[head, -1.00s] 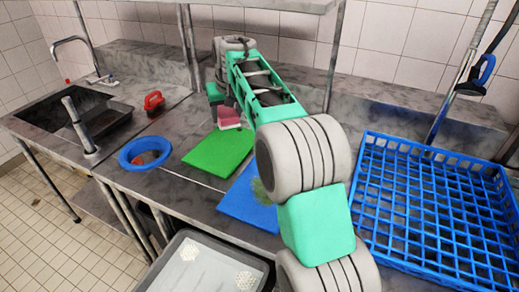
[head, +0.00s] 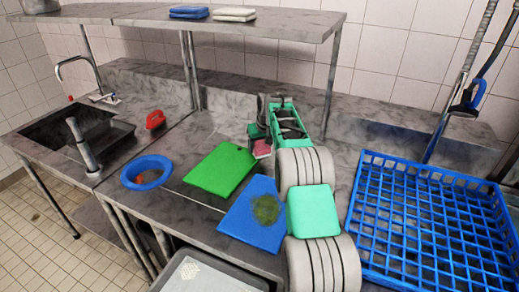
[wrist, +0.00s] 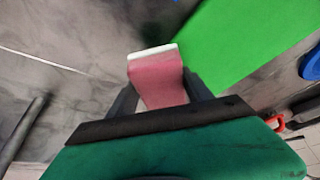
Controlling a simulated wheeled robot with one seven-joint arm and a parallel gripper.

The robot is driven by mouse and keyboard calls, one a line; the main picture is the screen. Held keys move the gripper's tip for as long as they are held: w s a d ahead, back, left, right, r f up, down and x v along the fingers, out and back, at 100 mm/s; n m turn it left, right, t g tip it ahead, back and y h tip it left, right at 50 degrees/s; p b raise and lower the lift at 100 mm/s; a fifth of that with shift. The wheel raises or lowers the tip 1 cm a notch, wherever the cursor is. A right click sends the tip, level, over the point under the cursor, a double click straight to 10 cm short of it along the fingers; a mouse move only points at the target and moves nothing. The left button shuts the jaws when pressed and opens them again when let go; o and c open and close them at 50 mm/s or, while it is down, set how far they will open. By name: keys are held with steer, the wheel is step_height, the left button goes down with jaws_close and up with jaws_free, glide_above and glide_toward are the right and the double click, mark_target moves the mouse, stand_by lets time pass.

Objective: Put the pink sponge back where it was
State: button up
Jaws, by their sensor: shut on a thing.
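The pink sponge (wrist: 158,82) has a white layer on its far edge and sits between the two fingers of my gripper (wrist: 160,95) in the wrist view. In the head view the sponge (head: 262,149) shows at the end of my arm, just right of the green board's far corner. My gripper (head: 259,142) is shut on it above the steel counter. Whether the sponge touches the counter cannot be told.
The green board (head: 220,169) lies left of the sponge. A blue board (head: 240,226) with a green-brown smear (head: 266,209) lies nearer. A blue ring-shaped bowl (head: 133,181), red object (head: 155,120), sink (head: 60,132) and blue rack (head: 420,235) surround. A shelf (head: 265,22) hangs above.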

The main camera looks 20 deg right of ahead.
step_height(320, 180, down, 2)
steer(key=shift+a+f, duration=0.1)
steer(key=shift+f, duration=0.1)
steer(key=shift+f, duration=0.15)
steer(key=shift+f, duration=0.4)
steer(key=o, duration=1.3)
